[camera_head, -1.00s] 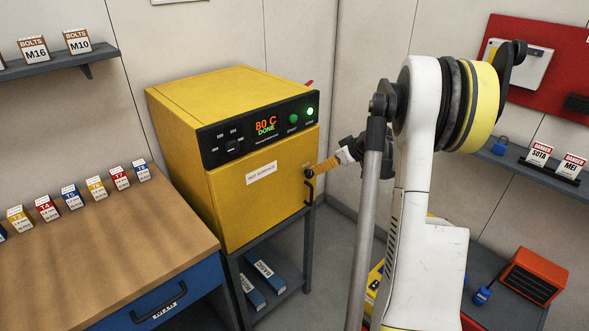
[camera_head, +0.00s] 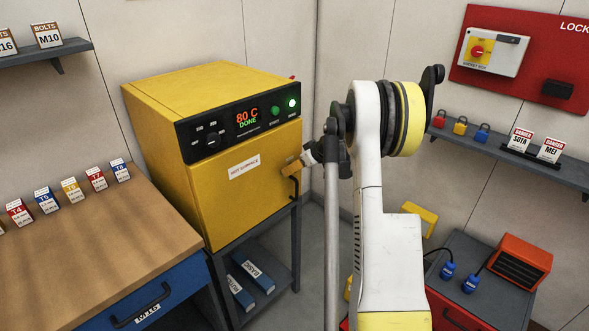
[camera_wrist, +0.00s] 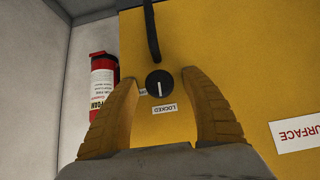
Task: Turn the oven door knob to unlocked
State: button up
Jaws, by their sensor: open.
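The yellow oven (camera_head: 240,190) stands at the centre in the head view, its door shut, with a black handle (camera_head: 295,186) at the door's right edge. In the wrist view the round black door knob (camera_wrist: 159,84) shows on the yellow door, its white line upright in the picture and in line with the LOCKED label (camera_wrist: 164,108) below it. A second small label is partly hidden by the left finger. My gripper (camera_wrist: 160,79) is open, with one tan finger on each side of the knob and visible gaps to it. In the head view my gripper (camera_head: 291,166) covers the knob.
In the wrist view the black handle (camera_wrist: 152,30) lies just above the knob, and a red extinguisher (camera_wrist: 103,95) stands left of the door. A wooden bench (camera_head: 90,235) is left of the oven. A dark cart (camera_head: 475,275) with a heater stands at right.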

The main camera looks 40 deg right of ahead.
grip_shut()
jog(key=m+y, duration=0.1)
jog(key=y, duration=0.2)
jog(key=shift+d+m, duration=0.15)
jog(key=shift+m, duration=0.15)
jog(key=m+y, duration=0.1)
jog(key=y, duration=0.1)
jog(key=m+y+b, duration=0.1)
jog(key=shift+f+y, duration=0.2)
jog(key=shift+y, duration=0.2)
jog(key=m+t+y+b, duration=0.1)
jog(key=m+y+b, duration=0.1)
jog(key=y+b, duration=0.1)
jog(key=shift+f+m+y, duration=0.1)
jog(key=shift+m+y, duration=0.3)
jog(key=shift+m+t+y+b, duration=0.9)
jog(key=shift+m+y+b, duration=0.1)
jog(key=shift+m+y, duration=0.2)
